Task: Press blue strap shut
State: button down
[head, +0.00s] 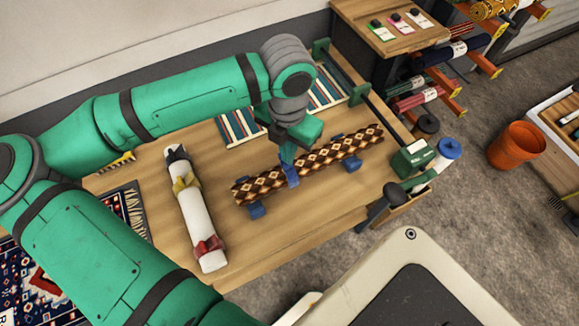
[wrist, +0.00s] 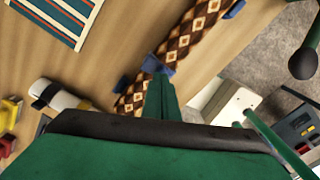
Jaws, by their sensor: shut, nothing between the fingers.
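A rolled rug (head: 330,152) with a brown, black and cream diamond pattern lies across blue supports on the wooden table. The blue strap (head: 291,176) sits around the middle of the roll. It also shows in the wrist view (wrist: 152,64), just past my fingertips. Whether the strap's ends are joined is not clear. My gripper (head: 287,157) points down at the roll right by the strap, shut and empty. In the wrist view its closed fingers (wrist: 160,88) partly cover the roll and strap. I cannot tell if they touch.
A white roll (head: 205,235) with black, yellow and red straps lies left of the rug. Striped cloth (head: 240,127) lies behind. An orange pot (head: 516,146) stands on the floor.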

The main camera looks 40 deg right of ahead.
jog(key=shift+f, duration=0.45)
dwell(0.5)
notch_tip(320, 180, up, 8)
dwell(1.0)
dwell(0.4)
